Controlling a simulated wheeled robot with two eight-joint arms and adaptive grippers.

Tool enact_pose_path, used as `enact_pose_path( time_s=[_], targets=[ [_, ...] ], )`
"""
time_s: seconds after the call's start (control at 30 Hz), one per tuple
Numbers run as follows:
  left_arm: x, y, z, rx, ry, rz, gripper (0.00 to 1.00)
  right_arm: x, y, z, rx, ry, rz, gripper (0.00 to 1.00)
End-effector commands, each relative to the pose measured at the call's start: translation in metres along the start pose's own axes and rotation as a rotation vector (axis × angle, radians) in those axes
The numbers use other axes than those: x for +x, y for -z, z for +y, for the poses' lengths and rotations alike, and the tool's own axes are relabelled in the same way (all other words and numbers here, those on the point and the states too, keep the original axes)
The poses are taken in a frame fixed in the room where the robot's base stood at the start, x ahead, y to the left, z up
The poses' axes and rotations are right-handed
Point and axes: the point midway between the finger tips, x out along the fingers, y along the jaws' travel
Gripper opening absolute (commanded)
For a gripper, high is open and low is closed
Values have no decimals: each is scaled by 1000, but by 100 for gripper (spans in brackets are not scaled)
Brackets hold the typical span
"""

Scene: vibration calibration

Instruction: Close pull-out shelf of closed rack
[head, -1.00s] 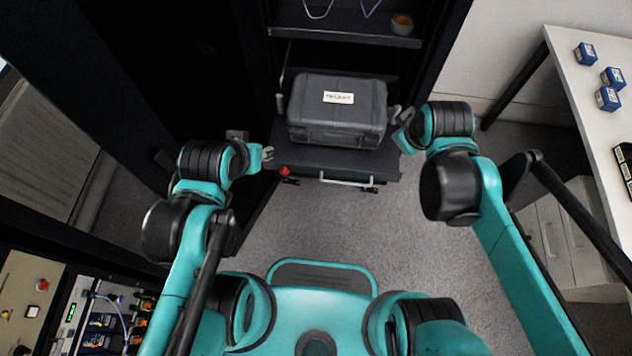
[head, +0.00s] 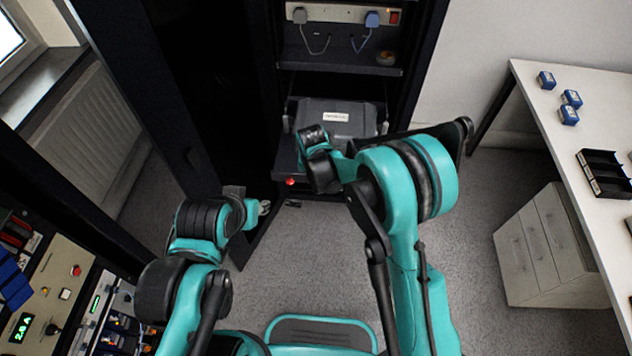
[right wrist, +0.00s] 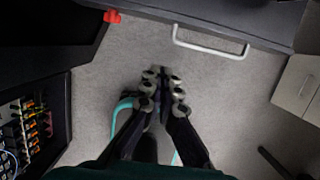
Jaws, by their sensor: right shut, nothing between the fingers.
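The pull-out shelf (head: 284,163) sticks out of the tall black rack (head: 432,62) in the head view. It carries a dark case (head: 352,117) with a white label. My right arm covers the shelf's front right part. In the right wrist view the shelf's front edge (right wrist: 262,24) and white handle (right wrist: 210,50) lie at the top. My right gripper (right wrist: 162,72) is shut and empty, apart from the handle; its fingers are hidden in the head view. My left gripper (head: 264,207) is left of the shelf, low, and too small to read.
A red knob (head: 291,182) sits at the shelf's front left; it also shows in the right wrist view (right wrist: 112,16). A white table (head: 545,107) with blue boxes and a drawer cabinet (head: 545,245) stand right. An equipment panel is at lower left. Grey floor is clear between.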

Motion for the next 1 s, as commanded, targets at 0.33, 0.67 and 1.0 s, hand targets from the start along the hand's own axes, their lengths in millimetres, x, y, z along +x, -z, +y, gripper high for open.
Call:
enact_pose_path(
  time_s=[0.33,0.67,1.0],
  targets=[
    [21,-15,0,0,0,0,36,66,0,-1,5,0,-1,0],
    [36,-26,0,0,0,0,36,104,-24,-1,5,0,-1,0],
    [39,-28,0,0,0,0,36,105,-40,-1,5,0,-1,0]
  ],
)
